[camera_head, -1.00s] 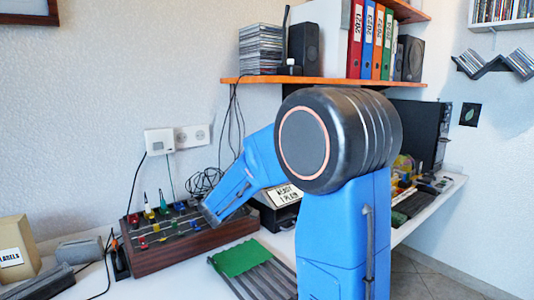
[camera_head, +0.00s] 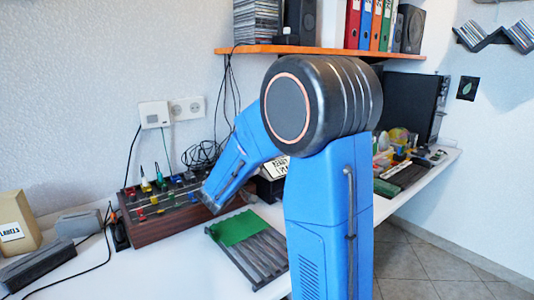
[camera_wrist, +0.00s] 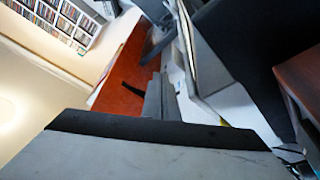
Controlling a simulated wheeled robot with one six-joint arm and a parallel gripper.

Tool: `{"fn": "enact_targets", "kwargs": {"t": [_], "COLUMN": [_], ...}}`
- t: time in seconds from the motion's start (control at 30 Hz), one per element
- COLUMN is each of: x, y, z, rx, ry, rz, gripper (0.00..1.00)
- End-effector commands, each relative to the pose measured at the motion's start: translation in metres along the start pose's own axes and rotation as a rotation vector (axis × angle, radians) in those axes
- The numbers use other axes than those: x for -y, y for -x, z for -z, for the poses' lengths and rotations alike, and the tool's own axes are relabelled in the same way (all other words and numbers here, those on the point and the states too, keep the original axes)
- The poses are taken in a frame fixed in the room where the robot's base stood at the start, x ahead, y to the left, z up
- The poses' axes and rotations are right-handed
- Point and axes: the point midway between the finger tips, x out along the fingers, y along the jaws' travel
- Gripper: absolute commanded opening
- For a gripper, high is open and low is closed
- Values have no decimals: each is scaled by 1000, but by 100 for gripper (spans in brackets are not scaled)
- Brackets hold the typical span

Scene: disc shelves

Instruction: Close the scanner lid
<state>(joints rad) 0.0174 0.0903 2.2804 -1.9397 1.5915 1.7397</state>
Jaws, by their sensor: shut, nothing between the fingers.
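My gripper (camera_wrist: 161,98) shows in the wrist view as grey fingers beyond a pale housing with a black edge. The fingers are shut and empty. In the head view a dark box with a white lettered sign (camera_head: 274,168) is partly hidden behind my arm.
An orange shelf (camera_head: 300,49) with binders hangs above the white desk (camera_head: 160,273). A wooden panel with coloured knobs (camera_head: 165,222) and a ribbed grey rack with a green sheet (camera_head: 262,262) stand left of my arm.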

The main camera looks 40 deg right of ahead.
Motion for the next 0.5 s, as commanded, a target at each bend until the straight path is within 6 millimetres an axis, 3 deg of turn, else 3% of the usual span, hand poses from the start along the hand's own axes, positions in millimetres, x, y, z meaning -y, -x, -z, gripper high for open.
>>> {"fn": "enact_targets", "kwargs": {"t": [0.17,0.5], "x": [0,0], "y": [9,59], "z": [0,2], "rx": [0,-3], "ry": [0,0], "rz": [1,3], "gripper": [0,0]}}
